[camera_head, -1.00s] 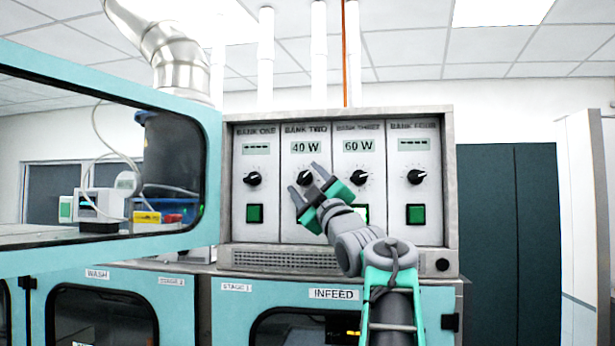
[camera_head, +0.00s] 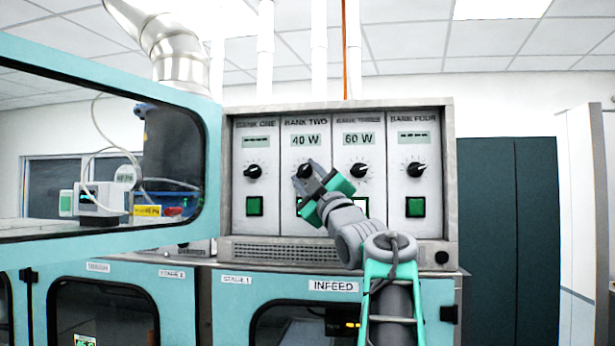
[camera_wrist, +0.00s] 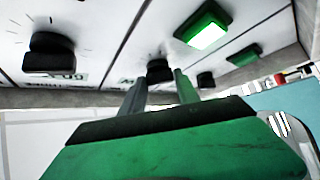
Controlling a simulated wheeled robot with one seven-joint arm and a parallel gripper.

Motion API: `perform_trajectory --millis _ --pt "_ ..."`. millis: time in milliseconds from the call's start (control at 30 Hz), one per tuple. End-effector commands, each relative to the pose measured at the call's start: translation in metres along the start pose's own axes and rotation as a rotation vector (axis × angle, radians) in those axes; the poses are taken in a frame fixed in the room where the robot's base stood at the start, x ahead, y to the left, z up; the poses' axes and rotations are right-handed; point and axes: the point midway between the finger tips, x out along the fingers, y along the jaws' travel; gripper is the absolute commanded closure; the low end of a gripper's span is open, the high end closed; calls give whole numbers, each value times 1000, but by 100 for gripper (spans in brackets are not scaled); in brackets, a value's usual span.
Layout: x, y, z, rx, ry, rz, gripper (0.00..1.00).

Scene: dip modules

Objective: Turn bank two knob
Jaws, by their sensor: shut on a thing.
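The bank two knob (camera_wrist: 158,69) is a small black dial on a pale panel, below a display (camera_head: 306,140) reading 40 W. My gripper (camera_head: 308,173) reaches up to it from the lower right, with green and grey fingers. In the wrist view, my gripper (camera_wrist: 160,83) has its two fingers on either side of the knob, shut on it. The fingers hide most of the knob and its pointer in the head view. The lit green button of bank two shows in the wrist view (camera_wrist: 207,35), and my gripper mostly covers it in the head view.
The bank one knob (camera_head: 253,171) is to the left. The bank three knob (camera_head: 358,170), under a 60 W display (camera_head: 358,139), is close on the right, with the bank four knob (camera_head: 416,170) beyond it. A teal-framed open window panel (camera_head: 212,160) stands at left.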

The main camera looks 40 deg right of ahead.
Motion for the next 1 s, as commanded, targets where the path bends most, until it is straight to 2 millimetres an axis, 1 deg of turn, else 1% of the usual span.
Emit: perform_trajectory --millis 267,467,1000 --pt "-2 -5 1 42 1 39 100" --pt "-3 -10 2 126 3 122 100" --pt "4 -16 -3 481 1 469 100"
